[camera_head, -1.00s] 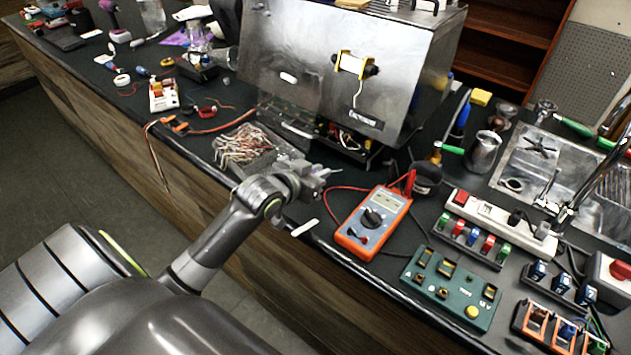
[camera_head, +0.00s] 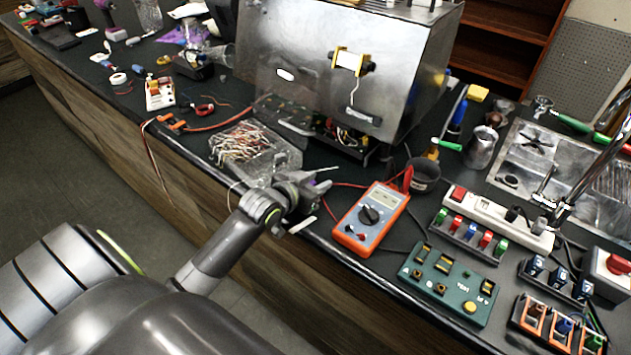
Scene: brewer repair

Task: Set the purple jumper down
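My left gripper (camera_head: 322,180) is over the front edge of the dark workbench, just right of a clear tray of tangled wires (camera_head: 238,143). The tray's wires look white, red and brown. The gripper is seen from behind and is small, so its finger gap and anything between the fingers cannot be made out. I cannot pick out a purple jumper; it may be hidden at the gripper or in the tangle. A thin pale loop (camera_head: 230,193) hangs at the tray's front edge beside my arm. My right gripper is not in view.
A metal brewer (camera_head: 300,50) stands open behind the tray.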

